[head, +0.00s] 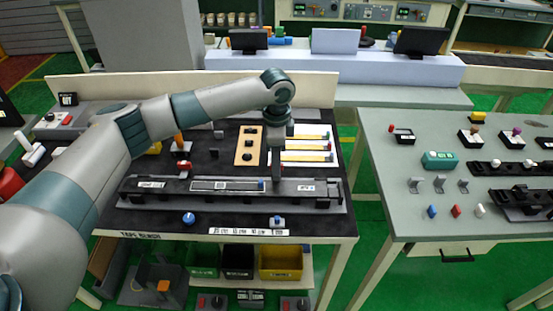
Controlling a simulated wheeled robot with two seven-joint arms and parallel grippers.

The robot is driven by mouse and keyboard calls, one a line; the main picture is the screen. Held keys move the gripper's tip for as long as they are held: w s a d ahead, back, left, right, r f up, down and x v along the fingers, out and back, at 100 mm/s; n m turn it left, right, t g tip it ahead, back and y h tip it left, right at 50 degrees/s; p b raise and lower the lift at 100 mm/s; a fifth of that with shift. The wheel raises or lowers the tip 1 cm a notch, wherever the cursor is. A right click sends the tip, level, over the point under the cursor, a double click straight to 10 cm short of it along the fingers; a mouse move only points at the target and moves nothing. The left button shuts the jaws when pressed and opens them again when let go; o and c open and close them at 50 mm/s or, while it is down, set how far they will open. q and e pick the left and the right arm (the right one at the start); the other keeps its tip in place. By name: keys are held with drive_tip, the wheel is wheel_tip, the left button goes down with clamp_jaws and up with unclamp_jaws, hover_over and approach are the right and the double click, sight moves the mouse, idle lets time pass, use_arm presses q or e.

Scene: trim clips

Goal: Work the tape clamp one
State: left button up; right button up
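A long black fixture (215,201) lies across the front of the dark bench. A pale strip (228,185) runs along its middle, with a small blue piece (262,185) at its right end. White labels mark both ends of the fixture. I cannot tell which part is tape clamp one. My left gripper (276,174) points down at the fixture's back edge, just right of the blue piece. Its fingers look like one narrow dark shape, so their opening and any contact are unclear. My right gripper is out of view.
A blue knob (189,218) and a blue-topped button (278,222) sit in front of the fixture. A tan panel with black knobs (248,146) and pale strips (305,145) lie behind it. A grey-green table (395,215) with small parts stands right, across a gap.

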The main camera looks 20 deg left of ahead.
use_arm(q)
clamp_jaws()
